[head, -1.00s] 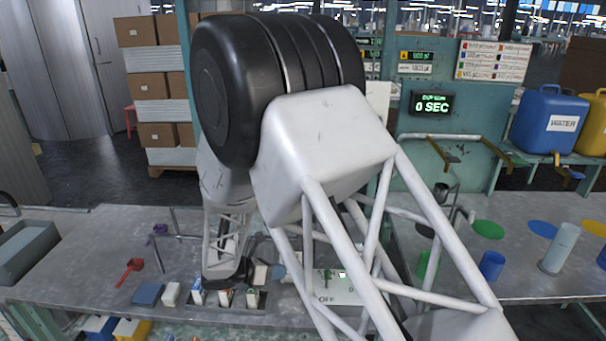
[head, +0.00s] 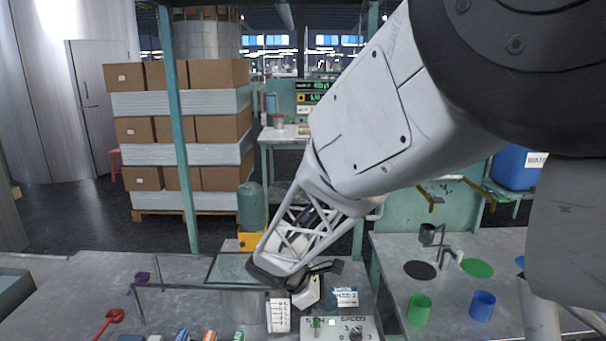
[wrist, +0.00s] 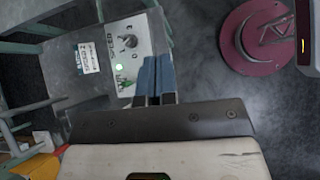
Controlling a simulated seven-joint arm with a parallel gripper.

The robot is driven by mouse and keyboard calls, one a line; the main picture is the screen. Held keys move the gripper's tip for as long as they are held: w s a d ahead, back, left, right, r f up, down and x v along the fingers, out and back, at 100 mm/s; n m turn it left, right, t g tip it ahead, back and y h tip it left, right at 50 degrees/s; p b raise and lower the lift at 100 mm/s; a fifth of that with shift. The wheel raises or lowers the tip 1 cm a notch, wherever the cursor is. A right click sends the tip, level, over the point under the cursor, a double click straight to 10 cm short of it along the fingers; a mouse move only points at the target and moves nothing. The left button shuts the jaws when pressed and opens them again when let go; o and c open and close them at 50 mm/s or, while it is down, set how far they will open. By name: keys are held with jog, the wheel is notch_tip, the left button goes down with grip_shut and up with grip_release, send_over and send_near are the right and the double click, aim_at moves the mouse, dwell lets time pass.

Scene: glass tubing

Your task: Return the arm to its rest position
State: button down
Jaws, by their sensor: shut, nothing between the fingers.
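My gripper (wrist: 154,62) shows in the wrist view with its two blue fingers pressed together and nothing between them. The fingers point toward the control panel (wrist: 128,45) with its knob and green light, apart from it as far as I can tell. In the head view my arm reaches from the upper right down to the bench, and its dark wrist end is above the bench behind the same control panel (head: 338,328). The fingers themselves are hard to make out there.
A blue cup (head: 481,306) and a green cup (head: 419,309) stand on the right bench. A red scoop (head: 109,321) lies at the left. A thin metal rail (head: 200,287) and a white labelled block (head: 278,312) are close to my wrist. Stacked boxes (head: 219,129) stand behind.

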jog(key=s+d+r+m+y, duration=0.3)
jog(key=s+m, duration=0.3)
jog(key=s, duration=0.2)
jog(key=s+d+r+m+t+y, duration=0.1)
jog(key=s+d+r+m+y, duration=0.2)
jog(key=s+d+r+m, duration=0.2)
jog(key=s+d+r+m+t+y, duration=0.1)
jog(key=s+d+r+m, duration=0.3)
jog(key=s, duration=0.8)
jog(key=r+m+y, duration=0.1)
jog(key=m, duration=0.1)
jog(key=shift+d+m+y, duration=0.3)
jog(key=shift+d+y, duration=0.05)
jog(key=shift+y, duration=0.05)
